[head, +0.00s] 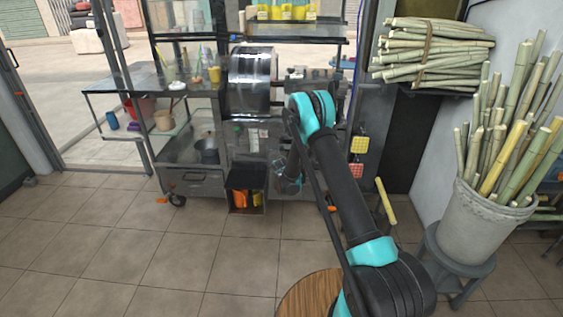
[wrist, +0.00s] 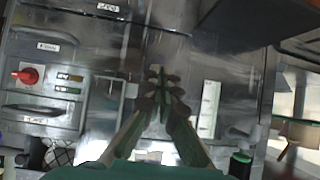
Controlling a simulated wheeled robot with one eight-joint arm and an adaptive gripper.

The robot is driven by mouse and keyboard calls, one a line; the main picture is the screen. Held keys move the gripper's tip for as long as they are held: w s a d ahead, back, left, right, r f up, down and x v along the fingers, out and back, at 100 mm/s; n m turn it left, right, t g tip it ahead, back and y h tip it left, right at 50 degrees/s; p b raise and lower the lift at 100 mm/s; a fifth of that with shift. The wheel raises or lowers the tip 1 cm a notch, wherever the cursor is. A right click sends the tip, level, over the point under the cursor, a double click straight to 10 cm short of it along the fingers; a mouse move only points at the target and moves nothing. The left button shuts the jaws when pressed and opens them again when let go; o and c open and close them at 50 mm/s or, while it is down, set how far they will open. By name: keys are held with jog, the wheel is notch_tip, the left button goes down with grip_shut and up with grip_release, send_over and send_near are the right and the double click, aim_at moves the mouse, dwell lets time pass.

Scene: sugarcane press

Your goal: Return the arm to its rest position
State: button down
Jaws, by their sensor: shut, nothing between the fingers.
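My arm reaches from the lower right of the head view up to the sugarcane press (head: 250,85), bends at a teal elbow and hangs down in front of it. My gripper (head: 287,184) is at the lower end of this hanging part, small and dark in the head view. In the wrist view the fingers of my gripper (wrist: 160,78) meet at their tips with nothing between them. Behind them is the metal front of the machine, with a panel carrying a red knob (wrist: 27,75). I cannot tell the exact gap between fingertips and metal.
A bucket of upright canes (head: 480,222) stands on a stool at right, below a bundle of canes (head: 430,52). A round wooden stool top (head: 308,294) is close in front, partly behind my arm. An open dark bin (head: 245,190) is under the press. Tiled floor at left is clear.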

jog(key=s+d+r+g+h, duration=0.1)
jog(key=s+d+r+g, duration=0.1)
jog(key=s+d+r, duration=0.75)
jog(key=s+d+r+g, duration=0.2)
jog(key=s+d+r, duration=0.5)
jog(key=s+r, duration=0.55)
jog(key=s+d+g, duration=0.1)
jog(key=s+d, duration=0.1)
jog(key=s, duration=1.4)
jog(key=s+d+f+g, duration=0.1)
jog(key=s+d+g, duration=0.1)
jog(key=s, duration=1.5)
jog(key=shift+d+f+y, duration=0.25)
jog(key=shift+d+y, duration=0.15)
jog(key=shift+d, duration=0.25)
